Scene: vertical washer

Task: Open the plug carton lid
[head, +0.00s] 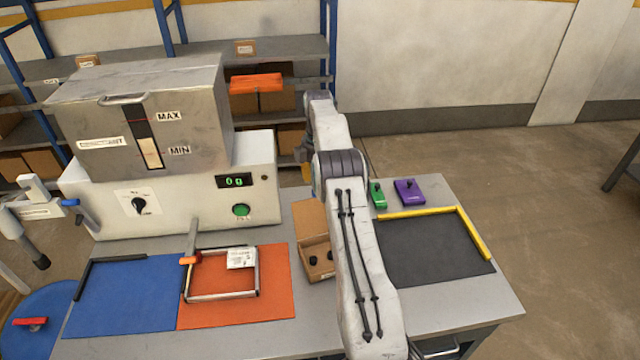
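The plug carton (319,272) is a small brown cardboard box on the grey table, just left of my arm. Its lid (310,220) stands open, tilted up toward the back. Dark round plugs (314,260) show inside; my arm hides the carton's right side. My gripper (304,165) seems to be the small dark part with an orange patch beside the arm's far end. It is above and behind the carton, apart from the lid. Its fingers are too small and hidden to tell whether they are open or shut.
A grey and white washer machine (165,180) stands at the left. A metal frame with a white label (242,258) lies on an orange mat (235,313) beside a blue mat (125,300). Right of my arm are green (377,195) and purple (409,192) items and a black mat (435,250).

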